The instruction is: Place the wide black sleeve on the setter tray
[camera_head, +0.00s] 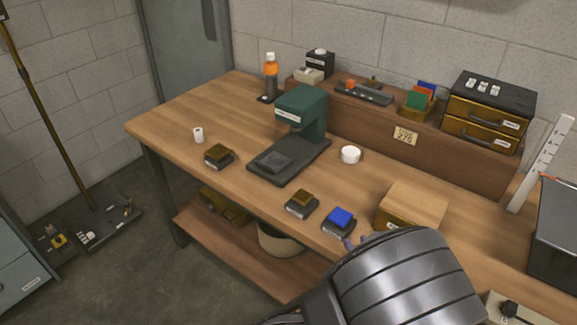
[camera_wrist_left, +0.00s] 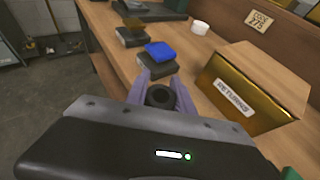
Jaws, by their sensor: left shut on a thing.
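The black sleeve (camera_wrist_left: 160,97) is a short dark ring, held between the two purple fingers of my left gripper (camera_wrist_left: 161,88) in the left wrist view. Just beyond the fingers is a small dark labelled block with a blue top (camera_head: 340,216), also in the left wrist view (camera_wrist_left: 159,51). Similar blocks with brown tops (camera_head: 301,200) (camera_head: 218,152) stand further left. I cannot tell which one is the setter tray. My right gripper is not in view.
A box marked RETURNS (camera_wrist_left: 242,95) stands close right of my left gripper. A green press (camera_head: 303,108) with a dark base stands mid-table. A white round piece (camera_head: 350,154) and a small white cylinder (camera_head: 198,135) sit on the wooden bench (camera_head: 165,112). The bench's left end is mostly clear.

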